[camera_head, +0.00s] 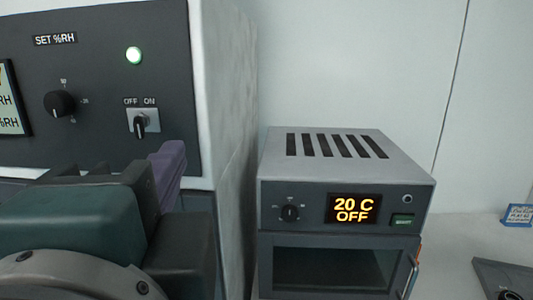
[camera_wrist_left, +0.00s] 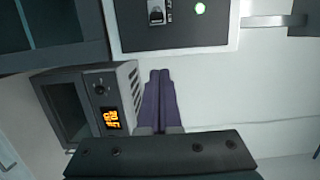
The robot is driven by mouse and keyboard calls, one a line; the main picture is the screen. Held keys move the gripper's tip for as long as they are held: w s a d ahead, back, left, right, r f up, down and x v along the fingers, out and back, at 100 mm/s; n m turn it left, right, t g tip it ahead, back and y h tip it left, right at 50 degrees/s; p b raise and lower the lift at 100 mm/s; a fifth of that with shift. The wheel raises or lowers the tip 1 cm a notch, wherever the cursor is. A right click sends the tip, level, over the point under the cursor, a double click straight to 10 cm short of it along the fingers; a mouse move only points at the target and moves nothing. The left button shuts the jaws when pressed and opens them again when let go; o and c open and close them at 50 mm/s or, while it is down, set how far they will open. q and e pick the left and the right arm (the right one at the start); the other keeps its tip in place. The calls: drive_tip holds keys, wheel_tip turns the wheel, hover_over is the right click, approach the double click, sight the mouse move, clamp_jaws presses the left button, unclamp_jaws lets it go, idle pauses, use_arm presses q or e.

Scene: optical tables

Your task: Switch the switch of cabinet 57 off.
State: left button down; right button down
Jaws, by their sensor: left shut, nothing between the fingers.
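A grey cabinet with a dark front panel (camera_head: 100,90) stands at the left of the head view; no number 57 is readable on it. Its switch (camera_head: 140,124) has a dark lever on a light plate under the labels OFF and ON; I cannot tell for sure which label the lever points to. In the left wrist view the switch (camera_wrist_left: 156,14) shows at the top edge. My left gripper (camera_head: 169,163) is just below and right of the switch in the head view, its purple fingers (camera_wrist_left: 158,92) shut and empty. My right gripper is not in view.
A humidity knob (camera_head: 60,103) labelled SET %RH is left of the switch. A small oven (camera_head: 345,165) with a display reading 20 C OFF stands right of the cabinet. A blue label (camera_head: 518,215) and a dark device (camera_head: 507,280) lie at the far right.

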sight(139, 128)
use_arm(q)
drive_tip(key=w+p, duration=0.1)
drive_tip(key=w, duration=0.2)
drive_tip(key=w+a+p, duration=0.1)
drive_tip(key=w, duration=0.2)
drive_tip(key=w+p, duration=0.1)
drive_tip(key=w, duration=0.2)
drive_tip(key=shift+w+a+r+p, duration=0.15)
drive_tip(key=shift+a+r+p, duration=0.15)
drive_tip(key=shift+p, duration=0.1)
drive_tip(key=a+p, duration=0.1)
drive_tip(key=s+a+p, duration=0.1)
drive_tip(key=a, duration=0.1)
drive_tip(key=shift+a+f, duration=0.15)
drive_tip(key=shift+s+a+f, duration=0.1)
drive_tip(key=shift+s+a, duration=0.05)
drive_tip(key=shift+a, duration=0.05)
